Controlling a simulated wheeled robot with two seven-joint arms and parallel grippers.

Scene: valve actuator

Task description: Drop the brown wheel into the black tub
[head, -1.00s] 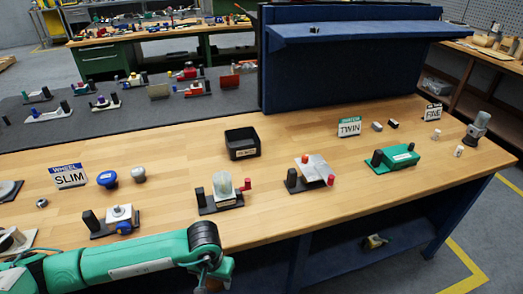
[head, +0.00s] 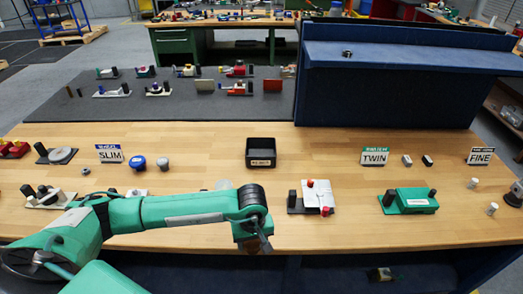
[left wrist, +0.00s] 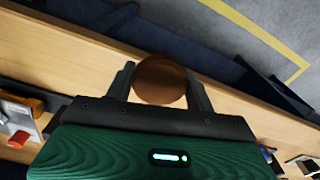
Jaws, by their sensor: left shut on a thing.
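The brown wheel (left wrist: 160,80) is a round disc held between the two fingers of my left gripper (left wrist: 161,86) in the left wrist view. The gripper is shut on it. In the head view my left gripper (head: 256,242) hangs at the table's front edge, partly hidden by its own arm, and the wheel is hard to make out there. The black tub (head: 251,152) is a small open square box with a label on its front. It stands farther back on the table, beyond the gripper and apart from it. My right gripper is not in view.
A white device with red knobs (head: 318,197) and a green device (head: 412,201) stand right of my gripper. The SLIM sign (head: 110,154) and blue knob (head: 138,162) are left of the tub. My forearm covers part of the front row. The wood around the tub is clear.

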